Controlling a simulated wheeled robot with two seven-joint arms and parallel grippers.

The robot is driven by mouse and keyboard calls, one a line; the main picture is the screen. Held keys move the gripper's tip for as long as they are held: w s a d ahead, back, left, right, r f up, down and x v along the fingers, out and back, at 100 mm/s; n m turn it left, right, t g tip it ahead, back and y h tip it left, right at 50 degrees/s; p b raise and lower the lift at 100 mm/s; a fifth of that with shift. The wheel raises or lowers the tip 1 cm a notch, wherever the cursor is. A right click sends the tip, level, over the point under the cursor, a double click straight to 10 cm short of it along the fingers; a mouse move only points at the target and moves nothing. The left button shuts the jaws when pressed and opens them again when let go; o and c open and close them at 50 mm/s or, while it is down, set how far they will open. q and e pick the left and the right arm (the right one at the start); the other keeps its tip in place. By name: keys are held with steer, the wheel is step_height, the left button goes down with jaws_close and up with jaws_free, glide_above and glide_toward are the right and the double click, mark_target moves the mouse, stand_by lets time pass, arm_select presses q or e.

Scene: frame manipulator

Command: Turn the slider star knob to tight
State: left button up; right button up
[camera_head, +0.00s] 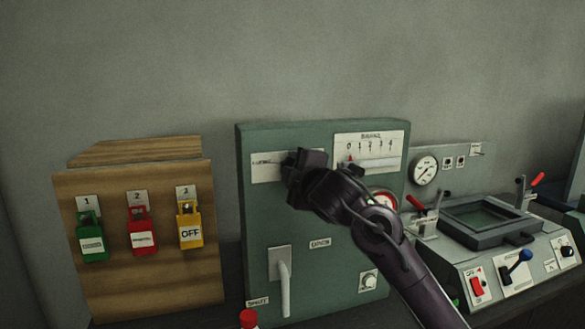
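The green cabinet (330,222) stands in the middle of the camera_head view. A pale slot plate (266,167) is at its upper left, and a white scale plate (385,152) marked 0 to 4 is at its upper right, with a small red pointer (350,158) near 0. My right gripper (298,161) reaches in from the lower right, its dark fingers in front of the slot plate's right part. No star knob can be made out; the gripper and arm cover that area. I cannot tell whether the fingers are open or touching anything. My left gripper is not in view.
The cabinet has a pale lever handle (284,285) and a round knob (368,281) lower down. A wooden board (110,290) with green, red and yellow locks stands left. A machine (500,262) with a gauge, red-tipped levers and switches stands right.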

steer(key=shift+d+m+y+p, duration=0.15)
steer(key=shift+m+p, duration=0.35)
steer(key=shift+m, duration=1.2)
steer(key=shift+a+m+y+p, duration=0.15)
steer(key=shift+m+p, duration=0.35)
steer(key=shift+m, duration=1.2)
steer(key=shift+d, duration=0.1)
steer(key=o, duration=1)
steer(key=b+v, duration=0.2)
steer(key=v, duration=0.5)
steer(key=shift+s+d, duration=0.15)
steer(key=shift+s, duration=0.15)
